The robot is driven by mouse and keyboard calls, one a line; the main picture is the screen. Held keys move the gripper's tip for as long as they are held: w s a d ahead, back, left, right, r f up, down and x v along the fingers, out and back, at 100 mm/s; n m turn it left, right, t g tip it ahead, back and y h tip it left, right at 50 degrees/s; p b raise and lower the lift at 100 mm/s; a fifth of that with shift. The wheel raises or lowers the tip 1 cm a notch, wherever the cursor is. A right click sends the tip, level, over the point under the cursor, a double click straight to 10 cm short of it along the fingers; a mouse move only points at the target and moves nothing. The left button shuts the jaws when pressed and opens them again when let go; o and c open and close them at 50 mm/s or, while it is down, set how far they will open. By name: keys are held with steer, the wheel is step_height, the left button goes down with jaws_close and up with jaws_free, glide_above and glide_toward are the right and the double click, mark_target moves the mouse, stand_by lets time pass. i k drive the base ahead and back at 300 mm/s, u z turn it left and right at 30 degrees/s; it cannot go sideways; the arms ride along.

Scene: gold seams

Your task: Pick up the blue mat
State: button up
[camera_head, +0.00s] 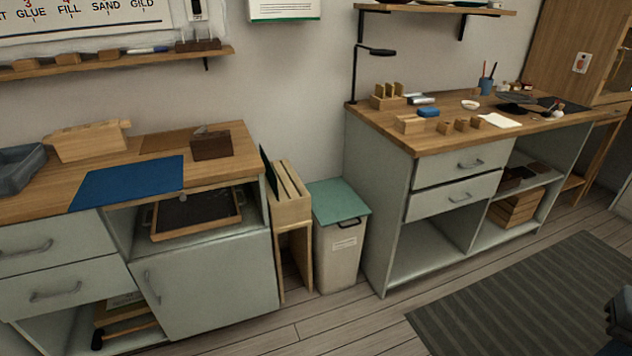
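The blue mat (130,184) lies flat on the wooden top of the left workbench (50,180), reaching the bench's front edge. Its surface looks bare. A wooden box-like piece (90,141) stands behind it, and a dark brown wooden block (211,146) stands to its right. My gripper is not clearly visible; a dark shape at the lower right picture edge may be part of my own body.
A grey tray (18,168) sits at the bench's left end. Under the bench top is an open shelf with a wooden-framed tray (196,214). A green-lidded bin (340,230) stands between the benches. Wooden floor is clear in front; a striped rug (530,300) lies right.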

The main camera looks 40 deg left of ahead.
mark_target(107, 186)
steer(key=u, duration=1.15)
steer(key=i, duration=0.95)
steer(key=u, duration=0.8)
